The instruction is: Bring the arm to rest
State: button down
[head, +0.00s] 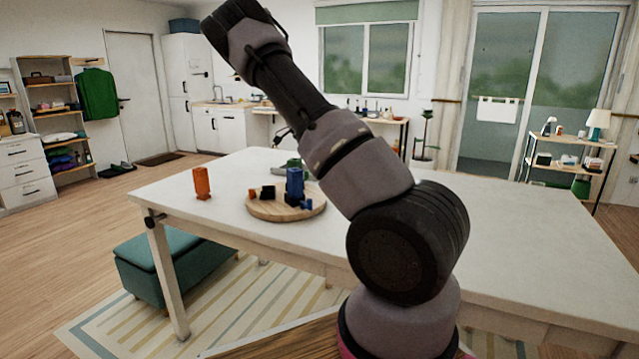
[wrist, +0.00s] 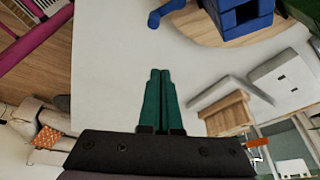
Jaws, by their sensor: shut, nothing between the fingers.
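My arm rises over the white table (head: 480,230) in the head view and bends up toward the upper left. Its upper end is near the top edge, and the fingers cannot be made out there. In the wrist view my gripper (wrist: 160,72) shows two green fingers lying side by side, shut and empty. They point over the table's white top and touch nothing visible.
On the table stand an orange block (head: 202,183) and a round wooden board (head: 262,212) with a blue block (head: 295,186) and smaller dark and orange pieces. A green bench (head: 150,268) is below the left side. The table's right side is clear.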

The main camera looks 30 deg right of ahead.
jog(key=shift+a+r, duration=0.1)
jog(key=shift+r, duration=0.2)
dwell(0.4)
jog(key=s+a+r+n+t+y, duration=0.25)
jog(key=s+a+r+n, duration=0.25)
jog(key=s+r, duration=0.35)
jog(key=s+a+r+n+t+y, duration=0.25)
jog(key=s+a+r+n, duration=0.2)
jog(key=s+r, duration=0.35)
jog(key=s+a+r+n+t, duration=0.2)
jog(key=s+a+r+n, duration=0.1)
jog(key=s, duration=0.5)
jog(key=s+a+r+n+t, duration=0.1)
jog(key=s+a+r+n, duration=0.3)
jog(key=s, duration=0.4)
jog(key=a+n, duration=0.1)
jog(key=n, duration=0.1)
jog(key=shift+s+a+r+n+t, duration=0.15)
jog(key=shift+s+n+t, duration=0.2)
jog(key=shift+s+t, duration=0.05)
